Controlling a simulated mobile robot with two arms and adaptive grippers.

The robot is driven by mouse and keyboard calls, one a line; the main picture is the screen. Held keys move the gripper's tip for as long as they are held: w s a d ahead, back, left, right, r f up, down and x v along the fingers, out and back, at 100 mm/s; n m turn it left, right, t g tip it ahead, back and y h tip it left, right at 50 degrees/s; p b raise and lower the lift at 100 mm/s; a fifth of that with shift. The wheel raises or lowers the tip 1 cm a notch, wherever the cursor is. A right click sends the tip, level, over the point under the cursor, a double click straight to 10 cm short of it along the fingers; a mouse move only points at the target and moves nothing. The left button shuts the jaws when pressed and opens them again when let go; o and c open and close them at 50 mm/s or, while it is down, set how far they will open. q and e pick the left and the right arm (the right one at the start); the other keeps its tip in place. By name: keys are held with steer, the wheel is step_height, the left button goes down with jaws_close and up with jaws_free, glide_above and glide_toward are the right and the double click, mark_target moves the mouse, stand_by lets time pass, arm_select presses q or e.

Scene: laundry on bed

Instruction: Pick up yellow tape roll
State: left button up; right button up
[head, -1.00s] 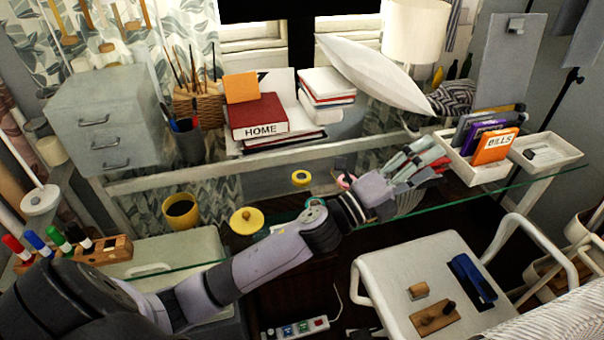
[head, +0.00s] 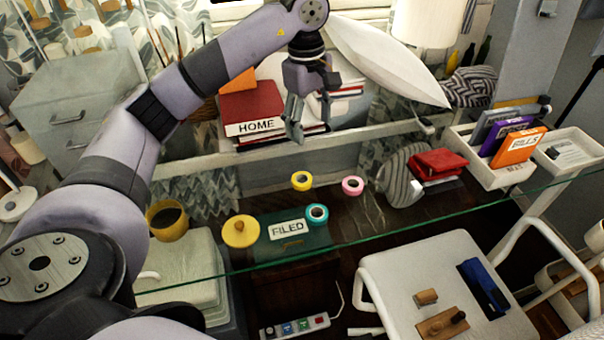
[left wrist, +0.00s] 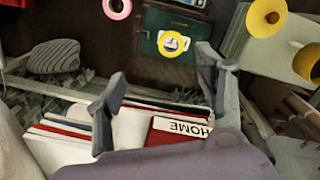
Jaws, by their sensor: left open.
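The yellow tape roll (head: 301,180) lies on the desk behind the glass edge, left of the pink tape roll (head: 352,185) and behind the teal tape roll (head: 317,213). In the left wrist view the yellow tape roll (left wrist: 172,43) sits just beyond my fingertips, with the pink roll (left wrist: 117,8) at the top edge. My left gripper (head: 309,122) points down, open and empty, above and in front of the book stack in the picture. Its two spread fingers also show in the left wrist view (left wrist: 162,68). My right gripper is not in view.
A yellow mug (head: 165,222) and a round yellow lid (head: 240,231) are left of the rolls. A white tray (head: 505,180) holds folders.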

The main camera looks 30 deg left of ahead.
arm_select(q)
steer(key=a, duration=0.2)
glide_above(302, 174)
steer(key=s, duration=0.1)
steer(key=shift+y, duration=0.4)
steer(key=f, duration=1.1)
steer(key=shift+d, duration=0.25)
steer(key=f, duration=0.2)
steer(key=f+p, duration=0.1)
steer(key=f, duration=0.1)
steer(key=shift+s+d+f, duration=0.2)
steer(key=shift+f, duration=0.5)
steer(key=c, duration=0.9)
steer(key=shift+c, duration=0.7)
steer(key=shift+r, duration=0.1)
